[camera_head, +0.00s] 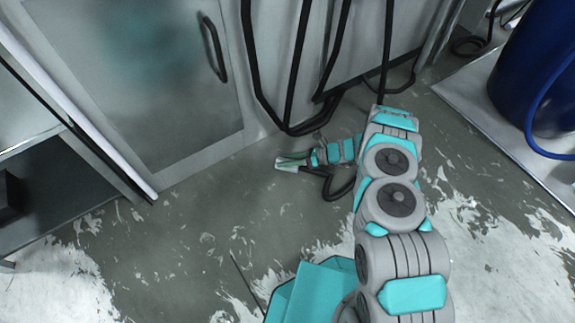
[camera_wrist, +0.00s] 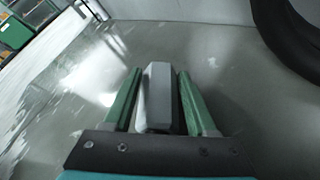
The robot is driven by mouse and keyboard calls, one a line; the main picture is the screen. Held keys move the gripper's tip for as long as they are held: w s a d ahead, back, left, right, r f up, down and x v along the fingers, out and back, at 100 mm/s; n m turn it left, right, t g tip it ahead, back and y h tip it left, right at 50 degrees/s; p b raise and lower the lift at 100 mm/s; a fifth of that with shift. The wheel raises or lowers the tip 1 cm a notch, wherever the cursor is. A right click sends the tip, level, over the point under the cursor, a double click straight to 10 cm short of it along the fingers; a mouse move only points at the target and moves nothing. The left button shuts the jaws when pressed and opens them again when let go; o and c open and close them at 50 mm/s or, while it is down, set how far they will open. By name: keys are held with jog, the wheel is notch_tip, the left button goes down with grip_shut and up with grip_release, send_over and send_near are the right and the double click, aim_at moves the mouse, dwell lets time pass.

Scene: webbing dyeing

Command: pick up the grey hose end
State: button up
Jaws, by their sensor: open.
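The grey hose end (camera_wrist: 158,96) is a pale, faceted block. In the wrist view it lies between the two green fingers of my gripper (camera_wrist: 158,100), with narrow gaps showing on both sides. My gripper is open around it. In the head view my gripper (camera_head: 291,158) is low near the floor in front of the cabinet, and the hose end (camera_head: 286,167) shows as a small pale piece at the fingertips. The rear of the hose end is hidden by my gripper's dark body in the wrist view.
A black hose (camera_head: 342,190) curves on the floor beside my gripper, and other black hoses (camera_head: 296,75) hang behind it. A grey cabinet door (camera_head: 150,95) stands behind to the left. A blue drum (camera_head: 530,75) stands at right. Floor in front is clear.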

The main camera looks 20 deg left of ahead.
jog(key=shift+a, duration=0.1)
jog(key=shift+c, duration=0.3)
grip_shut()
